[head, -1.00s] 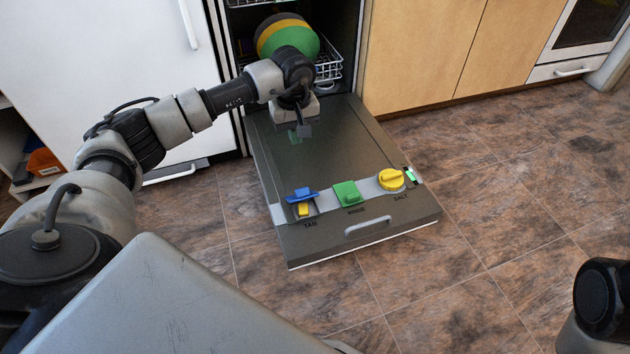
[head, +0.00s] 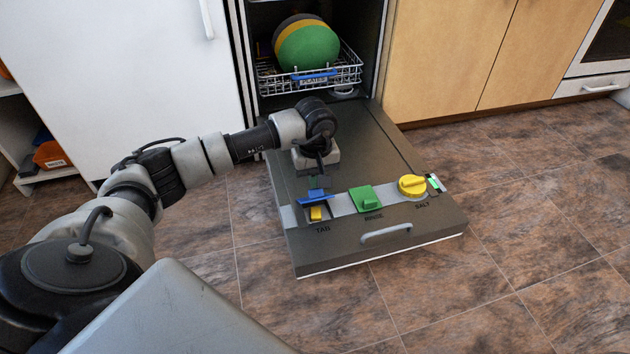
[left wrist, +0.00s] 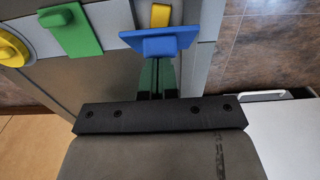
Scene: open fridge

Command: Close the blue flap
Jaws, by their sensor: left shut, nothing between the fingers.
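The blue flap (head: 314,196) stands raised at the left end of the grey strip on the lowered dishwasher door (head: 350,150). A yellow block (head: 317,213) shows in the compartment beside it, above the TAB label. In the left wrist view the blue flap (left wrist: 160,43) is just beyond my fingertips, with the yellow block (left wrist: 160,15) past it. My left gripper (head: 318,182) is shut and empty, pointing down at the flap's hinge-side edge. It also shows in the left wrist view (left wrist: 157,75); whether it touches the flap I cannot tell. My right gripper is not in view.
A green cover (head: 365,199) and a yellow knob (head: 412,185) sit along the same strip, to the right of the flap. A rack (head: 345,76) with plates stands inside the opening behind. Open floor lies in front and to the right.

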